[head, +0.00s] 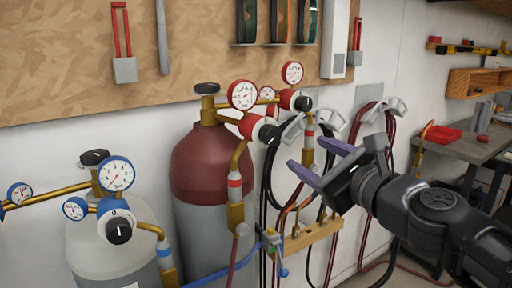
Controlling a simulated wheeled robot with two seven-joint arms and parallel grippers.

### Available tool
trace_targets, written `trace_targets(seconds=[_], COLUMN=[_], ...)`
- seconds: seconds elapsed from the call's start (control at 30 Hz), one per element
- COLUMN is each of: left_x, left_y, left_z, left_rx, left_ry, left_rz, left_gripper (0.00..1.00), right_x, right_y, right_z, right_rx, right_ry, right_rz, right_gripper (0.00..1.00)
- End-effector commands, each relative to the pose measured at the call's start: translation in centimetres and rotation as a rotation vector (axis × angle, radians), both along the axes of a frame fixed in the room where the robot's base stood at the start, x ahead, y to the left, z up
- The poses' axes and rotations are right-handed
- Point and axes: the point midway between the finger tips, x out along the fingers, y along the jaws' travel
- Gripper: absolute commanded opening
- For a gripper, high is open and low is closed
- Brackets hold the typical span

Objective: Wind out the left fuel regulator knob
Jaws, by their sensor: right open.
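The left fuel regulator (251,128) is red, with a round white gauge (243,95) above it, beside the dark red top of the fuel cylinder (205,165). Its black knob (269,133) faces right and toward me. A second red regulator with a black knob (303,103) sits behind it to the right. My right gripper (308,156) reaches in from the right. Its purple-tipped fingers are apart with nothing between them. In the picture they are to the right of and below the left fuel knob, apart from it. My left gripper is out of the picture.
A blue oxygen regulator (115,218) with gauges sits at lower left on a pale cylinder (105,255). Hoses and a wooden torch bracket (310,236) are below my right gripper. A wooden board (190,50) covers the wall behind. A workbench (475,146) stands at right.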

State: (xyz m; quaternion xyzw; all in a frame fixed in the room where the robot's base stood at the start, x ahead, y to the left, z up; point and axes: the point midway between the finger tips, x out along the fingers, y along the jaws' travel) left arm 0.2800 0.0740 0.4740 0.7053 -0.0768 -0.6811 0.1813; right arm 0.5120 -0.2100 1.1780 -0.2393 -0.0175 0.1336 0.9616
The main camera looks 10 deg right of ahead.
Motion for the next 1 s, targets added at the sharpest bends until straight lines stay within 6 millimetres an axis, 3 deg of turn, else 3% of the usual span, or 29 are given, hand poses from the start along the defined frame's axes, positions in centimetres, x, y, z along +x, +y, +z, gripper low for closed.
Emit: trace_targets(seconds=[0.03, 0.1, 0.3, 0.73, 1.0], left_x=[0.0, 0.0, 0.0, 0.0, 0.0], left_y=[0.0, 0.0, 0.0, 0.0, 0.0], left_z=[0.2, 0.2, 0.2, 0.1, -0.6], left_rx=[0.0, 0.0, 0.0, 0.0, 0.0], left_ry=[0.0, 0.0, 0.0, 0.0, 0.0], left_rz=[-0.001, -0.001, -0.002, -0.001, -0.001], left_gripper=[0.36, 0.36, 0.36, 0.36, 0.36], right_x=[-0.5, -0.7, -1.0, -0.6, 2.4], right_y=[0.4, 1.2, 2.3, 2.4, 3.6], right_z=[1.3, 1.8, 1.9, 1.7, 1.5], right_rx=[0.149, 0.336, 0.58, 0.595, 0.593], right_ry=[0.021, 0.073, 0.163, 0.17, 0.172], right_rz=[0.024, 0.061, 0.101, 0.098, 0.099], right_gripper=[0.59, 0.59, 0.59, 0.59, 0.59])
